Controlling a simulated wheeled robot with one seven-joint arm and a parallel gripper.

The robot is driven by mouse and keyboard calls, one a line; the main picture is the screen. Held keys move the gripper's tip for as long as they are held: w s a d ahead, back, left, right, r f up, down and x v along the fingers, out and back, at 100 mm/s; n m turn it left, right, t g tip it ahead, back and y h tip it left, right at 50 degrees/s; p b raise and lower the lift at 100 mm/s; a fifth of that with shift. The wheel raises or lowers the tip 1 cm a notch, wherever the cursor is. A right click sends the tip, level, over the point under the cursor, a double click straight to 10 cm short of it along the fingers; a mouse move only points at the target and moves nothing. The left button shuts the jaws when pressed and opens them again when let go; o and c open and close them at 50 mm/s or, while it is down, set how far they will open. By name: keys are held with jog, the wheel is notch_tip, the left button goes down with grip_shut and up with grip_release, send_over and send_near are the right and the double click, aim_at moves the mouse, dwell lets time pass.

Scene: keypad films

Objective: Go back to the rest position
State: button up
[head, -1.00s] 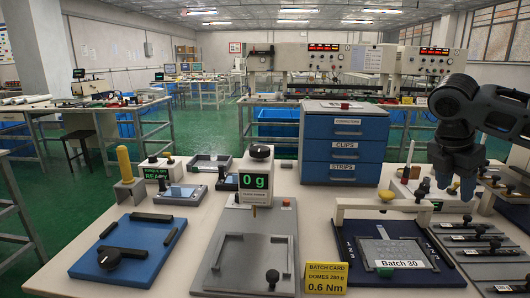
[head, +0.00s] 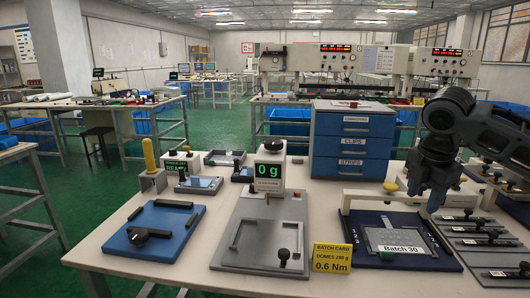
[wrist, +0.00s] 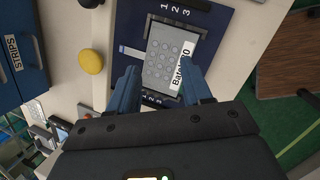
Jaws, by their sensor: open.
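My gripper (head: 428,196) is above the right side of the workbench in the head view, over the back right of the dark blue fixture (head: 365,250). In the wrist view its two blue fingers (wrist: 163,95) are apart with nothing held between them. A grey keypad sheet labelled "Batch 30" (head: 392,238) lies in the fixture and shows beyond the fingertips in the wrist view (wrist: 168,55). The gripper is raised above the sheet and apart from it.
A blue drawer cabinet (head: 352,145) stands behind the fixture, with a yellow knob (head: 390,187) nearby. Dark slotted trays (head: 475,230) lie right.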

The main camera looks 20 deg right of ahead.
jog(key=w+a+f+m+t+y+p, duration=0.1)
jog(key=w+a+t+y, duration=0.3)
jog(key=a, duration=0.6)
jog(key=w+a+t+y, duration=0.1)
jog(key=w+a+t, duration=0.1)
jog(key=w+a, duration=0.65)
jog(key=s+a+m+t+y+p, duration=0.1)
jog(key=s+a+m+t+y, duration=0.15)
jog(key=a, duration=0.75)
jog(key=s+a+m+t+y, duration=0.1)
jog(key=a+m+t+y, duration=0.2)
jog(key=a, duration=0.6)
jog(key=s+a+f+m+t+h+p, duration=0.1)
jog(key=s+f+m+h, duration=0.4)
jog(key=s, duration=0.7)
jog(key=s+a+f+m+t+h+p, duration=0.15)
jog(key=s+f+m, duration=0.25)
jog(key=s+m, duration=0.5)
jog(key=s+d+r+n, duration=0.1)
jog(key=s+d, duration=0.1)
jog(key=s, duration=0.5)
jog(key=s+d+r+n, duration=0.1)
jog(key=s+d, duration=0.2)
jog(key=s, duration=0.5)
jog(key=s+d+r+n+g+h+p, duration=0.1)
jog(key=s+d+r+n, duration=0.1)
jog(key=s, duration=0.6)
jog(key=shift+d, duration=0.25)
jog(key=shift+c, duration=0.6)
